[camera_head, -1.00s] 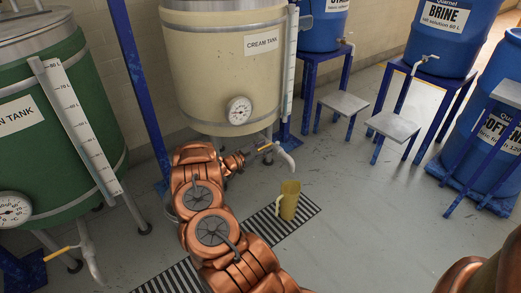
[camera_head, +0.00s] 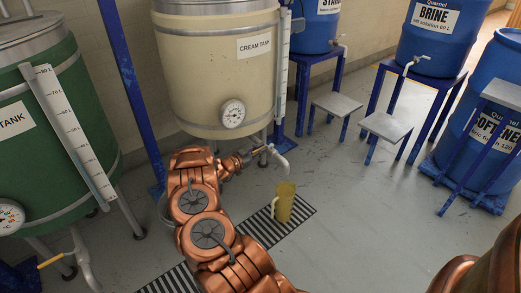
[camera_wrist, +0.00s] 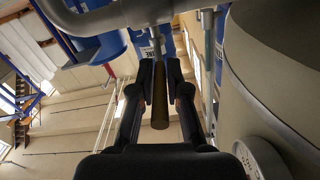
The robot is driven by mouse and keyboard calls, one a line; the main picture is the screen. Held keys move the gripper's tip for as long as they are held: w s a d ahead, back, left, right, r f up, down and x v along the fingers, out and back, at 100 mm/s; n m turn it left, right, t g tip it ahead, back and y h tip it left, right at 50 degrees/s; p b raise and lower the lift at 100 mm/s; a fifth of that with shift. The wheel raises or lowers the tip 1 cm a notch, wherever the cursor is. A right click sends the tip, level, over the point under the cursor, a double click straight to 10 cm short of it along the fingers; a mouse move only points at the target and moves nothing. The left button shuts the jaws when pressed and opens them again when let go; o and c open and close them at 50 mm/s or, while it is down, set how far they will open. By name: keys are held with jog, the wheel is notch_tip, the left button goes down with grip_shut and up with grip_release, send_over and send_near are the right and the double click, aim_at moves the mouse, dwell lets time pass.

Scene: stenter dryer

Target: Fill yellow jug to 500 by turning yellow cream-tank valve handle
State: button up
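The yellow jug (camera_head: 284,203) stands upright on the floor at the striped grate, below the outlet spout (camera_head: 281,164) in the picture. The cream tank (camera_head: 222,75) stands behind it, with its valve at the bottom. My gripper (camera_head: 250,155) is at this valve, left of the spout. In the wrist view, the valve handle (camera_wrist: 159,108), dark yellow-brown, lies between the two fingers of my gripper (camera_wrist: 160,75). Whether the fingers press on it cannot be told. The level inside the jug cannot be read.
A green tank (camera_head: 60,130) with a scale and its own yellow-handled valve stands at left. Blue barrels (camera_head: 437,38) on stands and small grey-topped stools (camera_head: 337,104) are at right. A blue post (camera_head: 130,90) rises beside the cream tank. The floor right of the jug is clear.

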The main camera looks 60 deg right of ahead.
grip_shut()
dwell(0.8)
jog(key=shift+s+r+n+t+p, duration=0.3)
jog(key=shift+t+p, duration=0.2)
jog(key=shift+p, duration=0.6)
jog(key=n+t+p, duration=0.1)
jog(key=t+p, duration=0.1)
jog(key=p, duration=0.1)
jog(key=s+n+t+p, duration=0.1)
jog(key=p, duration=0.1)
jog(key=s+n+t+p, duration=0.1)
jog(key=t+p, duration=0.1)
jog(key=p, duration=0.1)
jog(key=shift+f+n+t+h+p, duration=0.3)
jog(key=shift+p, duration=0.05)
jog(key=shift+r, duration=0.1)
